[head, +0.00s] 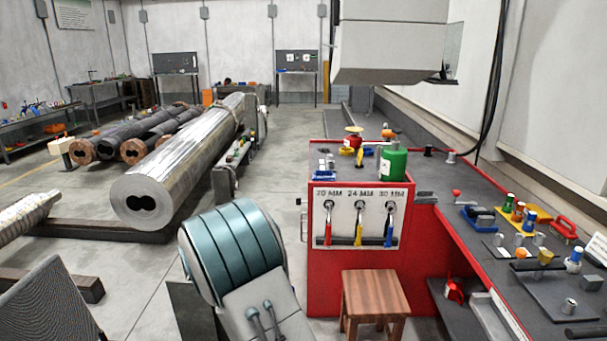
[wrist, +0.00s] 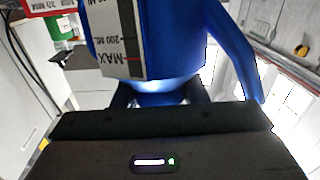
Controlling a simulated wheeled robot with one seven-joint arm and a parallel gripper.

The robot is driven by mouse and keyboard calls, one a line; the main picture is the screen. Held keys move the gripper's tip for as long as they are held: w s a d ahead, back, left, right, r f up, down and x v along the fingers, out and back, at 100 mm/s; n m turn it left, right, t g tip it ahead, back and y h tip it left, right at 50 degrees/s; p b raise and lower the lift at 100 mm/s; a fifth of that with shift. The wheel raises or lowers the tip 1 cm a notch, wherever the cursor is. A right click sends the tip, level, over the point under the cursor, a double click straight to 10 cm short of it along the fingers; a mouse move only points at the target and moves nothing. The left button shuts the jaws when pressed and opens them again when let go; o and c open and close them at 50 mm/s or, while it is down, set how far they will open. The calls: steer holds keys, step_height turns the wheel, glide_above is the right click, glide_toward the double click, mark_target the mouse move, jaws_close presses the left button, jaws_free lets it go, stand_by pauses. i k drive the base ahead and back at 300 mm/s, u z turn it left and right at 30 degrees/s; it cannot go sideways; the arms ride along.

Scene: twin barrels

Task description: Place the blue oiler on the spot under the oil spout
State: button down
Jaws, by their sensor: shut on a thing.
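The blue oiler (wrist: 180,35) fills the top of the wrist view, very close to the camera. Its curved handle or spout is on the right, and a white label reading MAX and 200 ML is on the left. My gripper (wrist: 160,95) is shut on the oiler's lower part as seen in the picture; the dark gripper body hides the rest. The gripper and oiler do not show in the head view. A green can (head: 393,163) stands on the red bench (head: 330,270) in the head view. I cannot make out which part is the oil spout or the spot under it.
The bench front has red, yellow and blue levers below 20, 24 and 30 MM labels. A wooden stool (head: 375,292) stands before it. Small tools and bottles crowd the right-hand counter (head: 560,305). A large metal twin-bore barrel (head: 185,165) lies left.

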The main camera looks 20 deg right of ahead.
mark_target(359, 180)
steer(key=z, duration=0.1)
steer(key=i, duration=1.05)
steer(key=z, duration=0.55)
